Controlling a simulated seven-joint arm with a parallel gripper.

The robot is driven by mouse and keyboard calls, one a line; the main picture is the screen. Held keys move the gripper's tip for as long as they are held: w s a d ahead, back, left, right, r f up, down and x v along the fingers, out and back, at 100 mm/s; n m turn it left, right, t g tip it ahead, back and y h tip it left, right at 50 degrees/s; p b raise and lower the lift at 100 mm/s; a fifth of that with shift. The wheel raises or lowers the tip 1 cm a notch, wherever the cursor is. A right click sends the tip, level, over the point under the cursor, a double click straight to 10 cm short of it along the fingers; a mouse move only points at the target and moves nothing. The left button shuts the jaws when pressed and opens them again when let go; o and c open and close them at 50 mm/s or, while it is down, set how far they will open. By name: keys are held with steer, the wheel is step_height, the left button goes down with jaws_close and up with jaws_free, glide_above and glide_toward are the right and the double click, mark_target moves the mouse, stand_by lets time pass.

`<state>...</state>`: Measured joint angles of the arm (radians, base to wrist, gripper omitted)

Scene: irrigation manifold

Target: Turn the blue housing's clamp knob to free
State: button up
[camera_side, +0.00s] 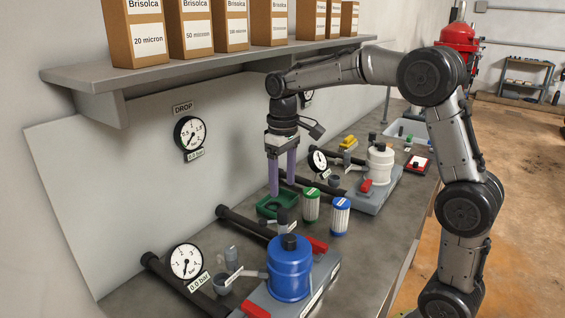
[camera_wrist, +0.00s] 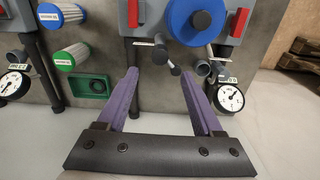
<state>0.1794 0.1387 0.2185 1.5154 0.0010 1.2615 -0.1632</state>
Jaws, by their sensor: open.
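The blue housing (camera_side: 289,272) stands upright on a grey base at the front of the bench, with a dark knob (camera_side: 290,242) on its lid. In the wrist view the housing (camera_wrist: 181,22) is at the top, right of centre. A dark upright post (camera_side: 283,218) with a pale tag stands behind it; in the wrist view it (camera_wrist: 160,52) shows ahead of the fingertips. I cannot tell which part is the clamp knob. My gripper (camera_side: 282,187) is open and empty, its purple fingers pointing down above the green tray and post. It also shows in the wrist view (camera_wrist: 160,73).
Red handles (camera_side: 317,246) (camera_side: 257,309) flank the housing. Green-capped (camera_side: 311,206) and blue-capped (camera_side: 340,216) cartridges stand near the green tray (camera_side: 268,209). A gauge (camera_side: 186,262) and dark pipes (camera_side: 175,285) lie left. A white housing (camera_side: 380,162) stands farther back. A shelf (camera_side: 200,60) overhangs.

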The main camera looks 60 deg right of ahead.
steer(key=shift+r, duration=2.5)
steer(key=shift+a, duration=0.1)
